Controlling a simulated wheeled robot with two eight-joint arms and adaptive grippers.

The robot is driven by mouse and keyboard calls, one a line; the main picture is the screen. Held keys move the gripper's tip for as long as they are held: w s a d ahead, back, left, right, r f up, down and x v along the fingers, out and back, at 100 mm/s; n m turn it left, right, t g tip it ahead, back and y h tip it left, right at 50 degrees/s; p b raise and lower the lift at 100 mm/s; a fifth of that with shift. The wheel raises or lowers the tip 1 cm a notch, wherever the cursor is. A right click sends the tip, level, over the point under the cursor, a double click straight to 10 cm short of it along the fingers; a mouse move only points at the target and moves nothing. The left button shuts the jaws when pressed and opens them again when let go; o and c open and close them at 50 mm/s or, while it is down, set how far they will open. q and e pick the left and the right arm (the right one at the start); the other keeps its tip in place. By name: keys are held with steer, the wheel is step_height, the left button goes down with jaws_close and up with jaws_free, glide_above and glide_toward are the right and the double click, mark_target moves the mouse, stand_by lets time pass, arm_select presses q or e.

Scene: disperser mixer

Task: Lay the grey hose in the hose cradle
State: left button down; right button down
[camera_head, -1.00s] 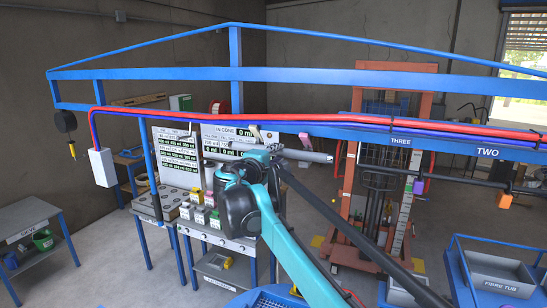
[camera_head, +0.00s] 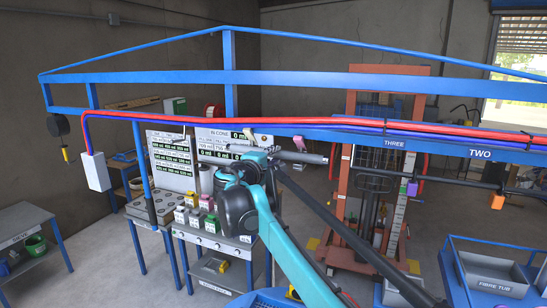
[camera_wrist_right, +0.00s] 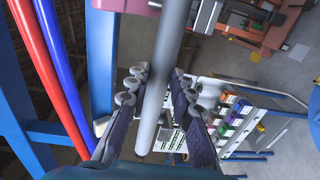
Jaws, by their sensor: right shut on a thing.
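The grey hose (camera_wrist_right: 163,75) runs as a straight tube through the middle of the right wrist view, between the two fingers of my right gripper (camera_wrist_right: 159,92). My right gripper is shut on it. In the head view my right gripper (camera_head: 266,154) is at the end of the teal arm, just below the long blue beam, and the grey hose (camera_head: 305,157) sticks out to its right, nearly level. The rest of the hose is hidden behind the gripper. I cannot pick out the hose cradle with certainty. My left gripper is not in view.
The blue beam (camera_head: 450,149) carries red and blue hoses (camera_head: 350,123) close above the gripper. A bench with small coloured containers (camera_head: 207,226) stands below and behind. A purple clip (camera_head: 411,188) and an orange block (camera_head: 497,200) hang at right. A fibre tub (camera_head: 490,281) is lower right.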

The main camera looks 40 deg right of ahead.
steer(key=shift+f+b, duration=0.4)
steer(key=shift+f, duration=0.3)
steer(key=c, duration=1.2)
jaws_free()
steer(key=shift+a, duration=0.1)
steer(key=v, duration=1.2)
steer(key=s+a+f+m+y+b, duration=0.1)
steer(key=s+a+f+y+b, duration=0.4)
steer(key=f, duration=1.8)
steer(key=s+a+f+m+y+b, duration=0.2)
steer(key=s+a+f+y+b, duration=0.3)
steer(key=a+f+b, duration=0.6)
steer(key=s+a+f+m+y+b, duration=0.2)
steer(key=s+a+f+y+b, duration=0.3)
steer(key=f+b, duration=1.3)
steer(key=shift+s+a+f+g+y, duration=0.1)
steer(key=shift+s+a+f, duration=0.4)
steer(key=shift+f, duration=2.65)
steer(key=shift+s+a+f+g+y, duration=0.1)
steer(key=shift+s+a+f, duration=0.35)
steer(key=shift+f, duration=2.65)
steer(key=shift+s+a+f+g+y, duration=0.1)
steer(key=shift+s+a+f, duration=0.4)
steer(key=shift+f, duration=2.65)
